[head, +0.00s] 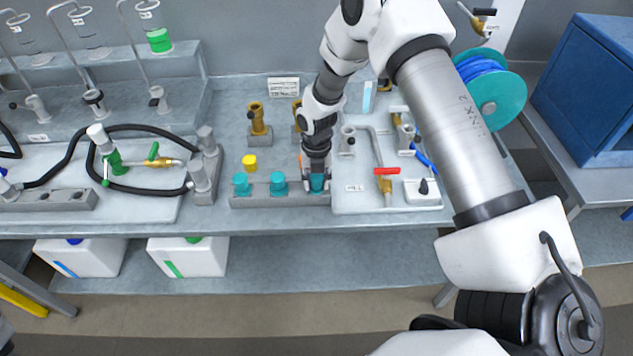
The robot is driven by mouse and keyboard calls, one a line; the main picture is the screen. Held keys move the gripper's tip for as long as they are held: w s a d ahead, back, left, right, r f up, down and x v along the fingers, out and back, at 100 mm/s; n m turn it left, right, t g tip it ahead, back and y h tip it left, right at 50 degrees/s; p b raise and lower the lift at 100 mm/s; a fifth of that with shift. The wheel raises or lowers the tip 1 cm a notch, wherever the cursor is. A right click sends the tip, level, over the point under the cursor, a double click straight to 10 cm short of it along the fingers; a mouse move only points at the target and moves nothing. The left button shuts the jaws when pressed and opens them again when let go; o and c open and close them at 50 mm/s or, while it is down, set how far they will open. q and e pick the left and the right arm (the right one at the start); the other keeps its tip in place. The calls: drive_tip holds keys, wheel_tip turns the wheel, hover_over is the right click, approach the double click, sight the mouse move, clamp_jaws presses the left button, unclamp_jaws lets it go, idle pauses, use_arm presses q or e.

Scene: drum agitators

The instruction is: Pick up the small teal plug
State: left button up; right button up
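Three teal plugs stand in a row on a low grey block (259,202) near the table's front edge. The left plug (241,184) and the middle plug (278,183) stand free. The right plug (317,183) is partly hidden by my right gripper (317,180), which points down with its fingertips at the plug's sides. I cannot tell whether the fingers press on it or whether it is lifted. Which plug is the small one is hard to tell at this size. My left gripper is not in view.
A yellow plug (249,162) sits just behind the block. Brass fittings (257,119) stand further back. A white board (350,204) with a red-handled valve (385,171) lies right of the block. A board with a black hose (145,187) lies on the left.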

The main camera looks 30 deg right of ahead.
drive_tip(key=shift+w+f, duration=0.2)
drive_tip(key=shift+w, duration=0.2)
wheel_tip(320, 180, up, 3)
drive_tip(key=shift+r+b, duration=0.2)
drive_tip(key=shift+b, duration=0.85)
use_arm(q)
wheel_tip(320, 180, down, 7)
drive_tip(key=b, duration=0.4)
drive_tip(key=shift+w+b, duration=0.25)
drive_tip(key=shift+b, duration=0.05)
use_arm(e)
drive_tip(key=s+a, duration=0.4)
drive_tip(key=a, duration=0.3)
drive_tip(key=s+a+r, duration=0.1)
drive_tip(key=s+a, duration=0.3)
drive_tip(key=a, duration=0.3)
drive_tip(key=shift+r, duration=0.3)
